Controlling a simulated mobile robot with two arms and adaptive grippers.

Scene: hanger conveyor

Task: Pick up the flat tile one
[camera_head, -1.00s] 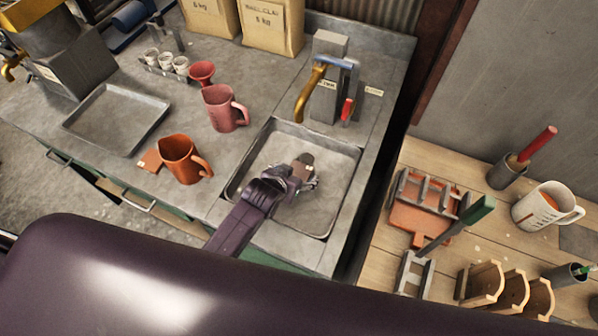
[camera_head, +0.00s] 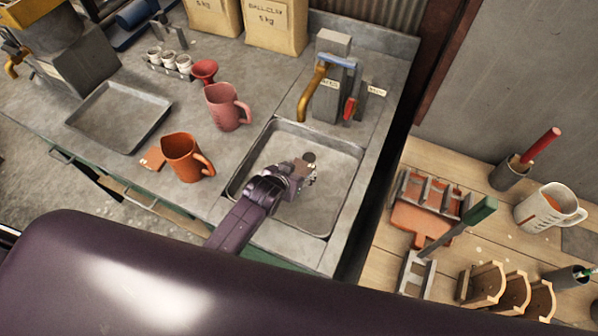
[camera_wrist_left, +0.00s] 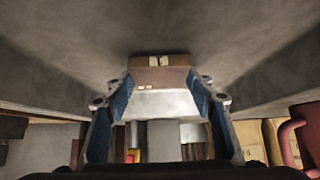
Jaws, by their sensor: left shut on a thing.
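My left gripper (camera_head: 301,172) is over the sink basin (camera_head: 330,203). Another flat tile, orange (camera_head: 153,159), lies on the counter beside the orange jug (camera_head: 184,158). My right gripper is not in view.
A faucet with a brass spout (camera_head: 310,95) stands behind the basin. A pink jug (camera_head: 223,107) and an empty grey tray (camera_head: 118,115) are on the counter to the left. A wooden table (camera_head: 470,225) at right holds a rack (camera_head: 428,203), a mug and wooden holders.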

